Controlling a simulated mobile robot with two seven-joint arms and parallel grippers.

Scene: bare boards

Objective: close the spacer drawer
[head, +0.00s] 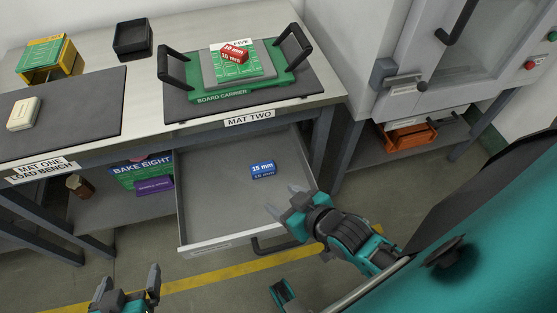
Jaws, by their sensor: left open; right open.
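The spacer drawer (215,200) is pulled out from under the bench, below the MAT TWO label. A blue 15 mm spacer block (263,169) lies inside it. The drawer's dark handle (280,243) is on its front, to the right. My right gripper (283,202) is open, with its fingers over the drawer's front right corner; I cannot tell whether it touches. My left gripper (129,285) is open and empty, low in the view, in front of the drawer's left side and apart from it.
On the bench, a green board carrier (190,98) with black handles sits on mat two (310,97), with a red 10 mm block (234,52) on top. A purple box (153,186) and a brown jar (80,186) stand on the shelf left of the drawer. A white cabinet (350,60) stands right.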

